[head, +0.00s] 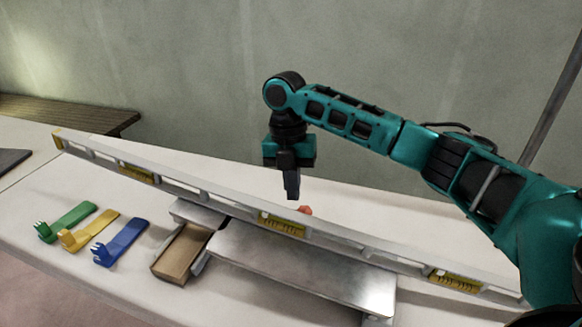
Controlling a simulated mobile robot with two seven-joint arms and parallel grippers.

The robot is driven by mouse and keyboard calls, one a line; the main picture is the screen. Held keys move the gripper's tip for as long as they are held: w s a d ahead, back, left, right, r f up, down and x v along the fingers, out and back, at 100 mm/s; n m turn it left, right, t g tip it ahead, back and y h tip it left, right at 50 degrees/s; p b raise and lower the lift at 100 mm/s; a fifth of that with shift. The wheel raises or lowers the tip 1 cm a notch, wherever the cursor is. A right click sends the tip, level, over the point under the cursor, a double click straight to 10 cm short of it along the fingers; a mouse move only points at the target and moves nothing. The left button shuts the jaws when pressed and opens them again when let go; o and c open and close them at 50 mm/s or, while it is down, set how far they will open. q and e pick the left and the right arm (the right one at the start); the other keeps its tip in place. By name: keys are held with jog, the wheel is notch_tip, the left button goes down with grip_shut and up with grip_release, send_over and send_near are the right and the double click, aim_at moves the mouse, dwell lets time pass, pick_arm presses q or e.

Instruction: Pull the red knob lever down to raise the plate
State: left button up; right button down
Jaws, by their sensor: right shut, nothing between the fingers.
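A small red knob (305,210) shows just behind the top edge of a long spirit level. Most of it and any lever below it are hidden by the level. A flat metal plate (310,265) lies low over the table in front of the level. My right gripper (292,196) points straight down just above and slightly left of the knob. Its fingers are shut and hold nothing. I cannot tell whether the fingertips touch the knob. My left gripper is out of view.
The long silver level (205,185) with yellow windows runs diagonally across the table, in front of the knob. A brown block (182,254) sits left of the plate. Green (68,219), yellow (92,230) and blue (122,242) tools lie at left. A wooden bench (65,112) stands behind.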

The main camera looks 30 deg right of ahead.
aim_at(304, 210)
jog(key=f, duration=0.1)
jog(key=d+f, duration=0.1)
jog(key=f, duration=0.1)
jog(key=shift+w+d+f+b, duration=0.1)
jog(key=shift+d+f+b, duration=0.05)
jog(key=shift+d+b, duration=0.2)
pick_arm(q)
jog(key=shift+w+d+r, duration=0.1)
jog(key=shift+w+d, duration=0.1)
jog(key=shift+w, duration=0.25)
pick_arm(e)
jog(key=shift+d+f, duration=0.1)
jog(key=shift+f, duration=0.1)
jog(key=shift+s+d+f+t+y+p, duration=0.2)
jog(key=shift+s+f+t+y+p, duration=0.1)
jog(key=shift+f+p, duration=0.15)
jog(key=shift+d+f, duration=0.1)
jog(key=shift+f, duration=0.05)
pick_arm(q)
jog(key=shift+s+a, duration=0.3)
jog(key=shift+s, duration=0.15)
pick_arm(e)
jog(key=shift+f+t, duration=0.15)
jog(key=shift+t, duration=0.15)
